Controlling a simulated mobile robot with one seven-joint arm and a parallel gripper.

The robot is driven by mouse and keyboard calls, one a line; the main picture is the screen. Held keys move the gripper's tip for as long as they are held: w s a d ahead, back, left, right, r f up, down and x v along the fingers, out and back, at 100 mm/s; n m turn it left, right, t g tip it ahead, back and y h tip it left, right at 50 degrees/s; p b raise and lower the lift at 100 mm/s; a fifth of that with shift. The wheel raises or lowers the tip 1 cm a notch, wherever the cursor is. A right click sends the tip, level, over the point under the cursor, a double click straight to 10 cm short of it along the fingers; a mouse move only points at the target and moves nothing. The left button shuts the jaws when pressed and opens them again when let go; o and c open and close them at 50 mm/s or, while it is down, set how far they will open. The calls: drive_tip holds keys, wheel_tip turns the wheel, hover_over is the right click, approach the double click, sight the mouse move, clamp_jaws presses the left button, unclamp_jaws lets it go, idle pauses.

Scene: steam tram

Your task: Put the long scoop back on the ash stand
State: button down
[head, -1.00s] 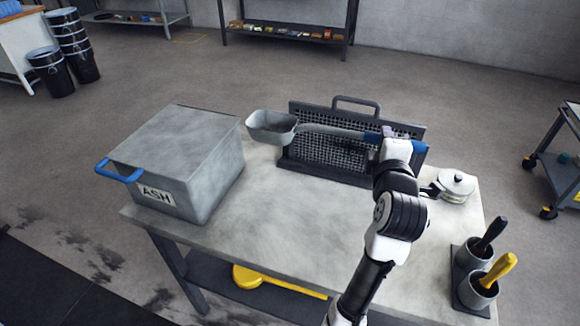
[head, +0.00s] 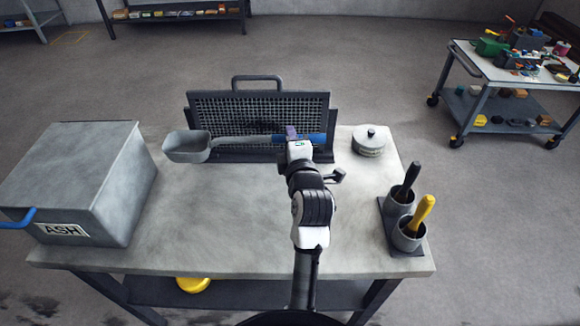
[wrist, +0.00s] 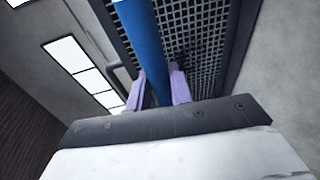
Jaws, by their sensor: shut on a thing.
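The long scoop (head: 187,147) has a grey open pan at the left and a long grey shaft with a blue grip at the right. My gripper (head: 291,134) is shut on the blue grip, which also shows between the pale purple fingers in the wrist view (wrist: 145,40). The scoop lies roughly level in front of a dark mesh panel with a top handle (head: 259,104). Whether it touches the panel, I cannot tell. The grey bench (head: 215,215) carries the panel and a grey box labelled ASH (head: 70,180). Which piece is called the ash stand is not labelled.
A round lidded grey tin (head: 369,142) stands at the back right. Grey cups (head: 408,237) with black and yellow handles are at the front right. The bench's middle is clear. A yellow object (head: 193,285) lies on the lower shelf. A loaded cart (head: 480,75) stands right.

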wheel_tip(320, 180, down, 10)
drive_tip(key=shift+r+p, duration=0.25)
drive_tip(key=shift+p, duration=0.15)
drive_tip(key=shift+f, duration=0.1)
drive_tip(key=c, duration=1.3)
unclamp_jaws()
drive_tip(key=shift+o, duration=0.2)
